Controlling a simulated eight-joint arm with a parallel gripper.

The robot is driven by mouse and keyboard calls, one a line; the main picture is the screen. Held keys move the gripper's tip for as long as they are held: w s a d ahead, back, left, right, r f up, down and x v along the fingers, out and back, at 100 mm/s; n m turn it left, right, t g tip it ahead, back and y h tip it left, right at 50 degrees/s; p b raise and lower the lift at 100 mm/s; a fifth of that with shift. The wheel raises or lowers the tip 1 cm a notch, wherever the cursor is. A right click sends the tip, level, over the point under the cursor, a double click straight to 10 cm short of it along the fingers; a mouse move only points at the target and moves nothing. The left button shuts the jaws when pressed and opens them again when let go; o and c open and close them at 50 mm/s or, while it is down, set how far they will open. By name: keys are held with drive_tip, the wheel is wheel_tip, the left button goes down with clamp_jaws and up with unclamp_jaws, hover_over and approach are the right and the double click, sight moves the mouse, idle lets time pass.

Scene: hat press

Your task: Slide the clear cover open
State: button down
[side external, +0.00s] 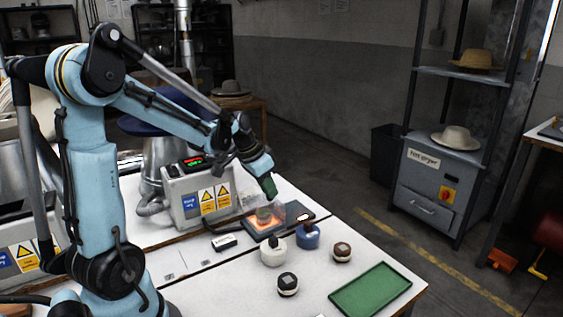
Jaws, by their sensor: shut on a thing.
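The clear cover (297,212) is a faint see-through box at the glowing orange heated plate (259,227), towards its right side. A small greenish piece (264,214) shows on the plate. My gripper (270,192) points down, just above the plate at the cover's left edge. It looks shut on the clear cover, but the fingertips are small and dark, and the exact contact is hard to see. How far the cover overlaps the plate cannot be told clearly.
A white jar (273,252), a blue pot (307,237) and two small dark-topped pots, one brown (342,252) and one black (288,285), stand close in front. A green tray (370,290) lies at the front right. A control box (198,190) stands behind left.

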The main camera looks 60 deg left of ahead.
drive_tip(key=w, duration=0.8)
drive_tip(key=shift+w, duration=0.35)
drive_tip(key=c, duration=1.1)
unclamp_jaws()
drive_tip(key=shift+r, duration=0.1)
drive_tip(key=v, duration=1.2)
drive_tip(key=shift+s, duration=0.1)
